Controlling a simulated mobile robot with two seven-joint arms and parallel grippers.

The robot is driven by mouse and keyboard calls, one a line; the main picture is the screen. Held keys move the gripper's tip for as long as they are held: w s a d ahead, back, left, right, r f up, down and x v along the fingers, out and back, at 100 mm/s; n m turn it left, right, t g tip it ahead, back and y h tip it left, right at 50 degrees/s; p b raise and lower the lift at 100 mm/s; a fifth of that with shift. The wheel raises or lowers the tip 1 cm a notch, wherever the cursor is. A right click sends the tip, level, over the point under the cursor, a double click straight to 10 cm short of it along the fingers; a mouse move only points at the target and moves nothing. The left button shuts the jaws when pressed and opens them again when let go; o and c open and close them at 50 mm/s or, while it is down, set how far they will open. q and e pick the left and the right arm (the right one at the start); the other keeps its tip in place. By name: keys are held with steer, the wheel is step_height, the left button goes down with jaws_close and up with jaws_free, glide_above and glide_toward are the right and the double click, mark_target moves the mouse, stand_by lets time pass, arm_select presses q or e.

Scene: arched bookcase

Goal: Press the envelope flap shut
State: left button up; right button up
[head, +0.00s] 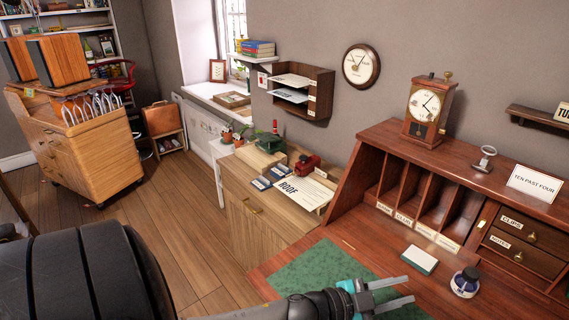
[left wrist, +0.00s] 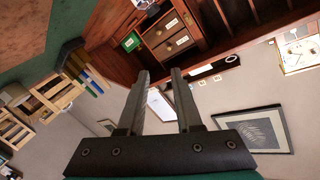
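I cannot make out an envelope or its flap in either view. My left gripper (head: 410,289) is low in the head view, over the front of the wooden desk (head: 345,250) and the right end of a green desk mat (head: 310,268). Its two fingers stand apart with nothing between them. The left wrist view also shows the left gripper (left wrist: 160,72) open and empty, with the room appearing upside down. The arm hides part of the mat. My right gripper does not show.
A white-topped green block (head: 419,260) and an ink bottle (head: 465,283) stand on the desk near the gripper. Behind them are letter slots (head: 425,205) and drawers labelled clips and notes (head: 530,235). A mantel clock (head: 428,108) stands on top.

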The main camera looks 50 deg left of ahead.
arm_select(q)
steer(key=s+a+f+n+g+y, duration=0.1)
steer(key=s+f+n+g+y, duration=0.35)
steer(key=s, duration=0.45)
steer(key=s+a+f+n+g+y, duration=0.1)
steer(key=s+f+n+g+y, duration=0.2)
steer(key=s+f+n+g, duration=0.45)
steer(key=s+f+m, duration=0.1)
steer(key=s+f, duration=0.3)
steer(key=f, duration=0.3)
steer(key=s+d+f+m+g, duration=0.1)
steer(key=s+f, duration=0.3)
steer(key=f, duration=0.3)
steer(key=s+f+m, duration=0.1)
steer(key=s+f, duration=0.3)
steer(key=f, duration=0.3)
steer(key=shift+d+h, duration=0.15)
steer(key=shift+h, duration=0.3)
steer(key=shift+w+f, duration=0.1)
